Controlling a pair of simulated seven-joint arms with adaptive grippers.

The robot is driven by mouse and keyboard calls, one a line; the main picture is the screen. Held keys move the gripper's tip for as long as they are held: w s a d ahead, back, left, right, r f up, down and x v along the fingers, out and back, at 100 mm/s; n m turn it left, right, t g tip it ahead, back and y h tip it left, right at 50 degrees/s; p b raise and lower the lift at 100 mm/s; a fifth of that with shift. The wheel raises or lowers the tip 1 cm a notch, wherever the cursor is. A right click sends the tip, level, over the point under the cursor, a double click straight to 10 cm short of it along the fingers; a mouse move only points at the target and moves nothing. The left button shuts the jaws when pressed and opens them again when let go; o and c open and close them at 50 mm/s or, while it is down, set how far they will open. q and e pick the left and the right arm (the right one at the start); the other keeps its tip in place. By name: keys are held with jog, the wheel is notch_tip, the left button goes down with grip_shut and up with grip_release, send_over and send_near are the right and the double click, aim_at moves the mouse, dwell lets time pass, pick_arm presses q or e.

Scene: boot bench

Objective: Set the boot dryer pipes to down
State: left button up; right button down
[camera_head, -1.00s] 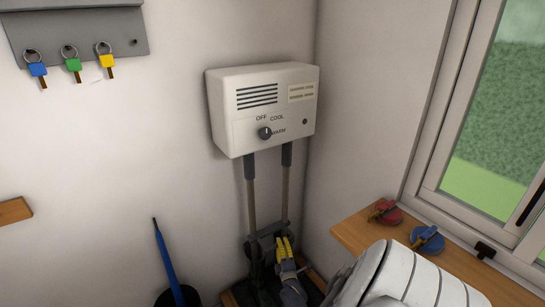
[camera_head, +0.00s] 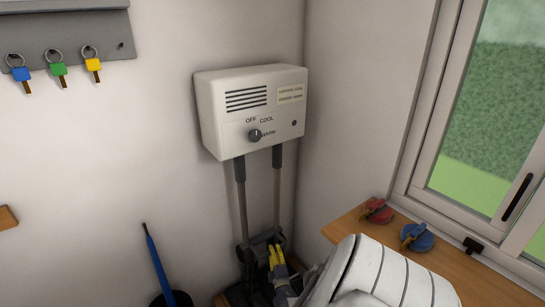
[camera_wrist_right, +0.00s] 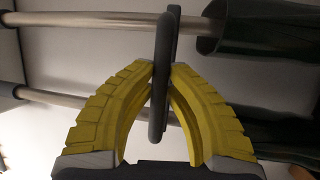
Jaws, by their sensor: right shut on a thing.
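The white boot dryer box (camera_head: 252,110) is on the wall, its knob (camera_head: 254,135) on the front. Two metal pipes (camera_head: 243,208) hang from dark sleeves under it, side by side. A dark crossbar (camera_head: 262,238) joins them low down. My right gripper (camera_head: 272,250), with yellow fingers, is at this bar. In the right wrist view the fingers (camera_wrist_right: 162,72) are shut on an upright dark handle (camera_wrist_right: 161,100). There, one pipe (camera_wrist_right: 110,20) runs to the mouth of a dark green boot (camera_wrist_right: 255,30). The boots are mostly hidden in the head view. My left gripper is not in view.
A wooden sill (camera_head: 345,224) with a red clip-like object (camera_head: 377,211) and a blue one (camera_head: 417,236) is at the right, below the window. A blue-handled stick (camera_head: 157,262) stands in a dark pot at lower left. Keys (camera_head: 58,69) hang at upper left.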

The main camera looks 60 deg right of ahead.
jog(key=shift+w+r, duration=0.1)
jog(key=c, duration=1.4)
grip_release()
jog(key=shift+o, duration=0.2)
jog(key=v, duration=1.2)
